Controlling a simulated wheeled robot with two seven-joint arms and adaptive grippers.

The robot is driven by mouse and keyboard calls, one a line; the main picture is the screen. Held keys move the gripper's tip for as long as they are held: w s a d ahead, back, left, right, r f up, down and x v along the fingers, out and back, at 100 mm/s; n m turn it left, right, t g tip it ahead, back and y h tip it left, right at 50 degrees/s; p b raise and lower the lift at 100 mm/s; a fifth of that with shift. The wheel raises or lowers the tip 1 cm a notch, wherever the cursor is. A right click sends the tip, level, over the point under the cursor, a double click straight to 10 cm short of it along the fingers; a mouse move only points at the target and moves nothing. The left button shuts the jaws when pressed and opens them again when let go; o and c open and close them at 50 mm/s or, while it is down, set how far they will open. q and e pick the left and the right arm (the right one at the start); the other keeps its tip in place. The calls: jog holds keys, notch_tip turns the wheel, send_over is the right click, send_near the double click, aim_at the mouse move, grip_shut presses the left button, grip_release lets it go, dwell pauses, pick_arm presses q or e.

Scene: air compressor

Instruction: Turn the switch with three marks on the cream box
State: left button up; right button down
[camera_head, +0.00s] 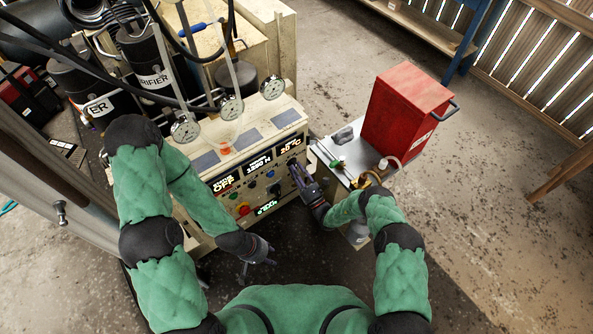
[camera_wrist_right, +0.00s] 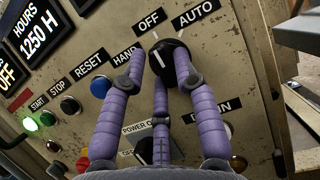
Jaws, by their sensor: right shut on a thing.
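The cream box (camera_head: 281,126) stands at the centre of the head view, its control panel facing me. In the right wrist view, the black switch knob (camera_wrist_right: 174,62) has the marks HAND, OFF and AUTO around its upper side. A white line on the knob points up, roughly towards OFF. My right gripper (camera_wrist_right: 163,80) is shut on this knob, purple fingers on either side and one below. In the head view the right gripper (camera_head: 296,170) covers the knob at the panel's right end. My left gripper (camera_head: 258,264) is open and empty, below and in front of the box.
START, STOP and RESET buttons (camera_wrist_right: 100,87) and a lower POWER switch (camera_wrist_right: 144,150) are near the fingers. Gauges (camera_head: 232,107) and hoses stand above the panel. A metal cart with a red box (camera_head: 405,108) stands close on the right. Floor beyond is open.

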jog(key=shift+m, duration=0.5)
jog(key=shift+a+r+m+t+h, duration=0.1)
jog(key=shift+m+t+h, duration=0.15)
jog(key=shift+m+h, duration=1.35)
jog(key=shift+d+r+m+t+h, duration=0.15)
jog(key=shift+m+h, duration=0.4)
jog(key=shift+m, duration=2.1)
jog(key=shift+a+r+m+t+h, duration=0.25)
jog(key=shift+m+h, duration=0.8)
jog(key=shift+m, duration=1.1)
jog(key=shift+d+f, duration=0.15)
jog(key=shift+f, duration=0.05)
jog(key=c, duration=0.9)
grip_release()
jog(key=shift+c, duration=0.2)
